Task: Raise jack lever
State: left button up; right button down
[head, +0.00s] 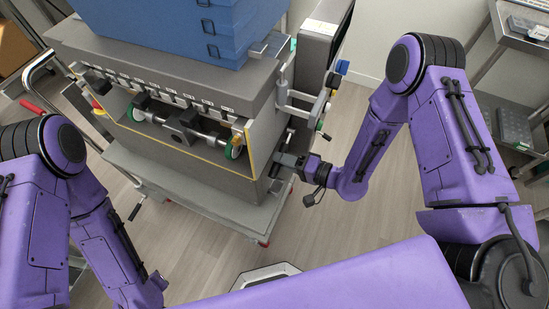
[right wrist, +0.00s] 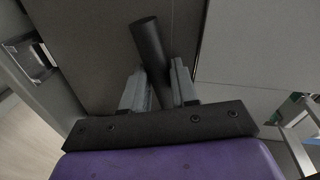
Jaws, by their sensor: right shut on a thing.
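My right gripper (head: 283,163) is at the right side of the grey depositor machine (head: 160,75), low on its body. In the right wrist view, its two grey fingers (right wrist: 158,88) are shut on a black cylindrical lever (right wrist: 147,40). The lever is tilted, its round end pointing up and slightly left in that view. Its lower part is hidden between the fingers and behind the gripper body. In the head view the lever is too hidden by the gripper to make out. My left arm shows at the left, but its gripper is out of view.
Blue stacked boxes (head: 190,25) sit on top of the machine. The machine rests on a wheeled grey base (head: 200,207). Metal fittings and knobs (head: 320,105) stick out just above my right gripper. Steel shelving (head: 515,100) stands at the right.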

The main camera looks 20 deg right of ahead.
jog(key=shift+s+f, duration=0.2)
jog(key=shift+s, duration=0.1)
dwell(0.5)
jog(key=c, duration=0.9)
grip_release()
jog(key=shift+d, duration=0.1)
jog(key=shift+d+r, duration=0.1)
jog(key=shift+r, duration=0.05)
jog(key=b+v, duration=0.1)
jog(key=v, duration=0.9)
jog(key=shift+s+d, duration=0.15)
jog(key=shift+d, duration=0.05)
